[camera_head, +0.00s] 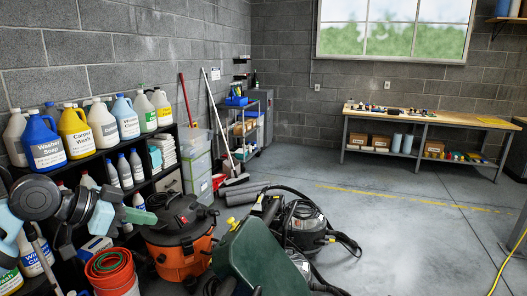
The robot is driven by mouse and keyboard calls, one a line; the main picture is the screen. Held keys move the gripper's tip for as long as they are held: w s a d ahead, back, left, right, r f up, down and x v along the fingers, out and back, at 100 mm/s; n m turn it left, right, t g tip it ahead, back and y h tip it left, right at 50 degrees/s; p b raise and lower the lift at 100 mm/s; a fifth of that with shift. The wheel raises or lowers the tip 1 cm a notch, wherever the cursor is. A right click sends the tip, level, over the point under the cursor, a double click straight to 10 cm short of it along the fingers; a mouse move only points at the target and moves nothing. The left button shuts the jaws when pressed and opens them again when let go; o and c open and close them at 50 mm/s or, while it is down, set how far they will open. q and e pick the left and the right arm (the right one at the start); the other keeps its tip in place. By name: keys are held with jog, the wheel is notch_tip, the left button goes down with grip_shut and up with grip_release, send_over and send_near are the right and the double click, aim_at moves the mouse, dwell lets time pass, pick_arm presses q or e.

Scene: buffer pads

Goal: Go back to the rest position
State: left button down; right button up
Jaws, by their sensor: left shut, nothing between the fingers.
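My left arm comes in from the left edge in front of the shelf, with dark round joints and pale teal links. My left gripper (147,216) is at its end, small in the picture, shut and empty. It is in front of the black shelf's lower right part, apart from the orange shop vacuum (183,238) to its right. My right gripper does not show. I cannot make out any buffer pads.
A black shelf (88,163) with several cleaner bottles stands left. An orange-red bucket (110,272) is below the arm. A dark green boxy thing (258,262) and a black vacuum (306,226) fill the lower middle. A workbench (440,117) stands back right; the floor before it is clear.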

pick_arm(q)
jog(key=s+d+f+n, duration=0.1)
jog(key=s+d+f, duration=0.2)
jog(key=f, duration=0.6)
jog(key=s+d+f+n+t, duration=0.1)
jog(key=s+d+f, duration=0.15)
jog(key=f, duration=0.65)
jog(key=s+d+f+n, duration=0.2)
jog(key=s+d+f, duration=0.1)
jog(key=f, duration=0.7)
jog(key=s+a+f+n+y, duration=0.1)
jog(key=s+f+y, duration=0.1)
jog(key=s+f, duration=0.3)
jog(key=s+a+f+n+y, duration=0.1)
jog(key=s+f, duration=0.4)
jog(key=s, duration=0.9)
jog(key=s+a+f+n+y+p, duration=0.1)
jog(key=s+f+n+y, duration=0.1)
jog(key=s+f, duration=0.4)
jog(key=s+y, duration=0.1)
jog(key=s, duration=0.3)
jog(key=shift+a+t+y, duration=0.25)
jog(key=shift+t+y, duration=0.05)
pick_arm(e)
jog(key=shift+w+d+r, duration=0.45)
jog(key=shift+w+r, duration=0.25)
pick_arm(q)
jog(key=shift+f, duration=0.1)
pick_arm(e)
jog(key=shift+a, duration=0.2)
